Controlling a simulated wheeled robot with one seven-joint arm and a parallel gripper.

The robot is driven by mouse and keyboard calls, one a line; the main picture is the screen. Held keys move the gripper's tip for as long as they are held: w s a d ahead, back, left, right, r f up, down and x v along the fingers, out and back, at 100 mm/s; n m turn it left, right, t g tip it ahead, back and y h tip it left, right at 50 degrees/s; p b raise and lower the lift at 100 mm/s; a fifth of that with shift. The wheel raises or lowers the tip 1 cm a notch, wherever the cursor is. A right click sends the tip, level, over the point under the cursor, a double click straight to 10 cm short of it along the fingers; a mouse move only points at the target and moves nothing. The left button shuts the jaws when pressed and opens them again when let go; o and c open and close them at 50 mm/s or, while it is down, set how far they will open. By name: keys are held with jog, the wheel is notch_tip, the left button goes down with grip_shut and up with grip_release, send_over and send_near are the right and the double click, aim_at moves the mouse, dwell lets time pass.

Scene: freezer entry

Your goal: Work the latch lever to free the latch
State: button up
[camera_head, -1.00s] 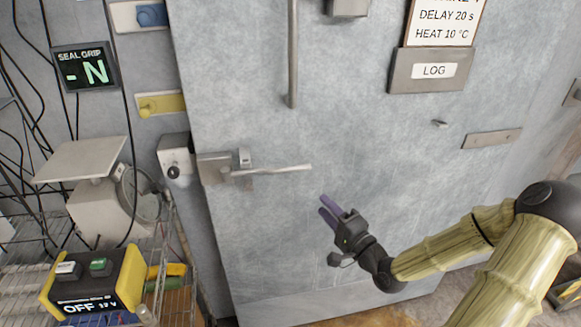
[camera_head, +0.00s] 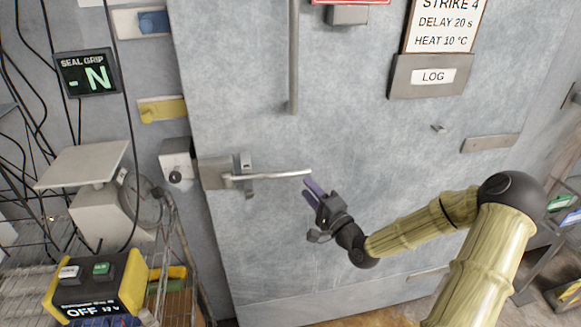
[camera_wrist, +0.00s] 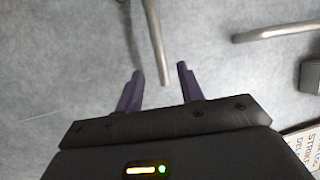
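The latch lever (camera_head: 270,176) is a grey metal bar that runs roughly level to the right from the latch body (camera_head: 214,173) at the door's left edge. My gripper (camera_head: 307,186) is at the lever's free right end, its purple fingers pointing up-left. In the wrist view the fingers of my gripper (camera_wrist: 160,68) are apart. The end of the lever (camera_wrist: 155,40) shows in the gap between them, with space on both sides. I cannot tell how far it sits in depth or whether anything touches.
A vertical rod (camera_head: 293,60) is fixed to the grey door (camera_head: 370,130) above the lever. A "SEAL GRIP" display (camera_head: 87,71) reads "-N". A yellow-black box (camera_head: 95,293) reading "OFF" stands at lower left on a wire rack. The door face around my gripper is clear.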

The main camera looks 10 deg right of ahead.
aim_at(269, 176)
jog(key=p+x, duration=0.2)
jog(key=x, duration=0.7)
jog(key=shift+w+a, duration=0.1)
jog(key=shift+w, duration=0.1)
jog(key=shift+c, duration=0.2)
grip_shut()
